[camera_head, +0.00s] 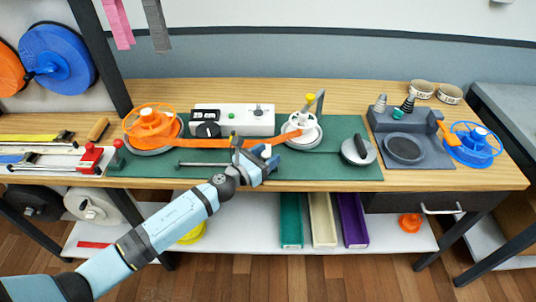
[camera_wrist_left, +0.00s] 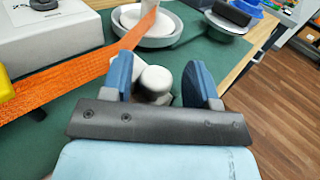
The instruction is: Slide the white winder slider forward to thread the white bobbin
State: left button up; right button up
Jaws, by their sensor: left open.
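The white winder slider (camera_wrist_left: 155,80) shows in the left wrist view as a rounded white knob between my left fingers. My left gripper (camera_wrist_left: 165,82) is open, with one blue finger on each side of the knob. Whether they touch it cannot be told. In the head view the gripper (camera_head: 254,158) hides most of the slider. The white bobbin (camera_head: 301,126) stands beyond the gripper in a grey dish. An orange strap (camera_head: 206,143) runs from the orange spool (camera_head: 152,125) toward the bobbin. My right gripper is not in view.
A white box (camera_head: 243,118) with a display and knobs stands behind the strap on the green mat (camera_head: 335,165). A thin grey rod (camera_head: 208,163) lies left of the gripper. A round dark-topped device (camera_head: 357,150) is at the right, then a grey station (camera_head: 404,149) and blue spool.

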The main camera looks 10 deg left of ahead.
pick_arm(q)
jog(key=b+v, duration=0.2)
jog(key=v, duration=1.1)
jog(key=shift+s, duration=0.15)
jog(key=shift+d, duration=0.1)
